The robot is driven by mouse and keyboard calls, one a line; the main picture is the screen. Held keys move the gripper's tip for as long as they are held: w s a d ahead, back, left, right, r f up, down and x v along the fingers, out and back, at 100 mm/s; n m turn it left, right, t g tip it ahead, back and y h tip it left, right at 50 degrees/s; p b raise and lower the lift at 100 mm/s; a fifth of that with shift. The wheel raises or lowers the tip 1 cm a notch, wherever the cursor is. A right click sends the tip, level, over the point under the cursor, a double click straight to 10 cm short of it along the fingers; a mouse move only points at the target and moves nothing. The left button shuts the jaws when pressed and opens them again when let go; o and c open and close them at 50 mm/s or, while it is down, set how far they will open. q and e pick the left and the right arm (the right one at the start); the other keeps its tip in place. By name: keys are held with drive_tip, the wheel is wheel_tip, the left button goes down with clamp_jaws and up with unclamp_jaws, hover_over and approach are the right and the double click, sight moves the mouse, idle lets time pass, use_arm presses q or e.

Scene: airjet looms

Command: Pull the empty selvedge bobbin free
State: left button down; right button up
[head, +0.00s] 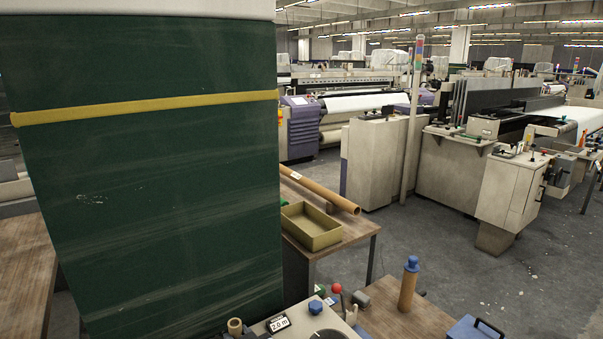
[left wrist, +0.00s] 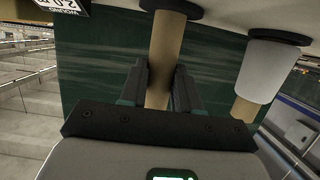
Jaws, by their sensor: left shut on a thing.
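The empty selvedge bobbin (left wrist: 159,60) is a bare tan tube, seen in the left wrist view with one end at a black round flange (left wrist: 172,8). My left gripper (left wrist: 160,72) is shut on it, with one dark finger on each side of the tube. A second tube with a white wound sleeve (left wrist: 262,72) stands to the right, apart from the fingers. In the head view, the open end of a tan tube (head: 235,326) shows at the bottom edge; I cannot tell whether it is the same bobbin. I see no gripper clearly in the head view.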

use_arm(q)
drive_tip(key=shift+r, duration=0.3)
wheel_tip(320, 180, up, 11)
drive_tip(key=p, duration=1)
drive_tip(key=shift+r, duration=0.2)
